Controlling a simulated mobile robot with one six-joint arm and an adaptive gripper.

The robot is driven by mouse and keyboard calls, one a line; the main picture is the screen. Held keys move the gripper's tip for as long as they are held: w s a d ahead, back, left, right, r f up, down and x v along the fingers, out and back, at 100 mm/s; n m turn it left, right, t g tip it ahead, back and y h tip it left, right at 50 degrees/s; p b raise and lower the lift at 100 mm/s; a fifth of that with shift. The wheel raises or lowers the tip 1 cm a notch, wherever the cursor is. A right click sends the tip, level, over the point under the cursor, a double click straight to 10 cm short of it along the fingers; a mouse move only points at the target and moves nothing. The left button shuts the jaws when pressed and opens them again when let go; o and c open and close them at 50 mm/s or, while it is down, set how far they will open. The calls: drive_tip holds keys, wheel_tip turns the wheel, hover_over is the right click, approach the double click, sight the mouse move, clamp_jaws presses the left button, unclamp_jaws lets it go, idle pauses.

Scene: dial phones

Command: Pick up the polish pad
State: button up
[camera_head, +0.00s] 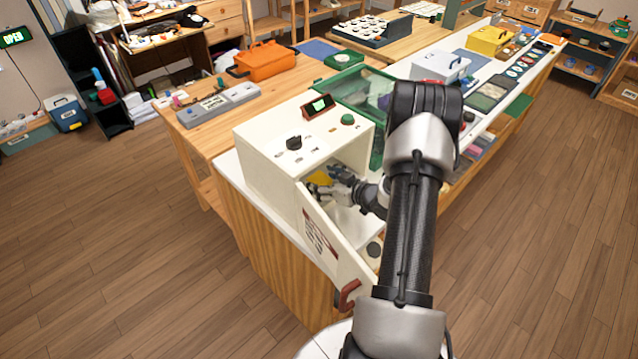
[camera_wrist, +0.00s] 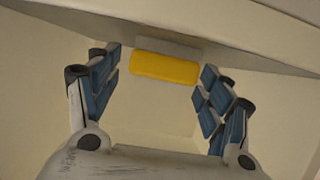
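The polish pad, a yellow block with a grey strip along one long side, shows in the wrist view (camera_wrist: 165,69) and as a yellow patch in the head view (camera_head: 321,178). It is inside the white cabinet (camera_head: 265,150), whose front door (camera_head: 322,232) stands open. My gripper (camera_head: 339,187) reaches into the cabinet through the open front. In the wrist view, its blue-padded fingers (camera_wrist: 160,78) are spread wide, with the pad between and beyond their tips. A gap shows on each side of the pad. My arm hides part of the cabinet's opening.
The open door, with a red handle (camera_head: 348,294), stands near my gripper. A green transparent case (camera_head: 350,90) stands behind the cabinet. An orange toolbox (camera_head: 264,61) and a grey tray (camera_head: 217,105) stand on the wooden table. The wooden floor at left and right is clear.

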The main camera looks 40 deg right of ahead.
drive_tip(key=c, duration=1.1)
drive_tip(key=shift+r, duration=0.1)
